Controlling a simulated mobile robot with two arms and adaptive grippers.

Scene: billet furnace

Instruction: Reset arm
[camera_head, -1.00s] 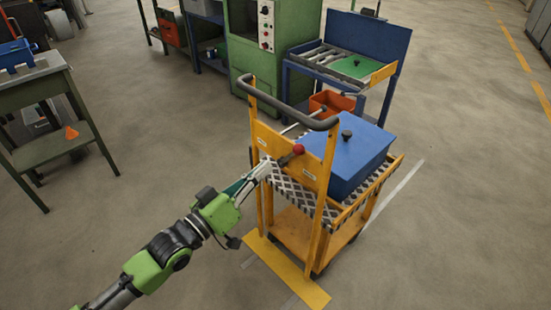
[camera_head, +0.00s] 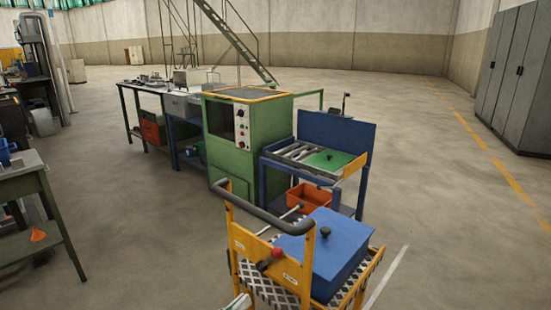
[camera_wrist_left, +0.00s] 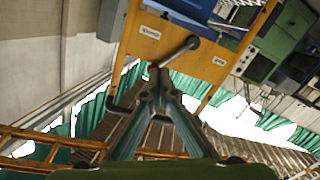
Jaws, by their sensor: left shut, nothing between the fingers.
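A yellow cart (camera_head: 303,290) stands at the lower middle of the head view, carrying a blue lidded box (camera_head: 340,255). Its front panel (camera_head: 247,243) has a short lever with a red knob (camera_head: 277,254). Only a light grey tip of my left gripper (camera_head: 241,301) shows at the bottom edge, just below the panel; the rest is cut off. In the left wrist view my left gripper (camera_wrist_left: 158,82) is shut and empty, its fingers converging beside the yellow panel (camera_wrist_left: 165,40) and a dark bar. Whether they touch it I cannot tell. My right gripper is out of view.
Behind the cart stand a green cabinet (camera_head: 245,140) and a blue roller table (camera_head: 290,152) with an orange bin (camera_head: 308,198) below. A green workbench (camera_head: 30,185) is at left. Open floor (camera_head: 470,220) lies to the right, with grey lockers (camera_head: 515,75) beyond.

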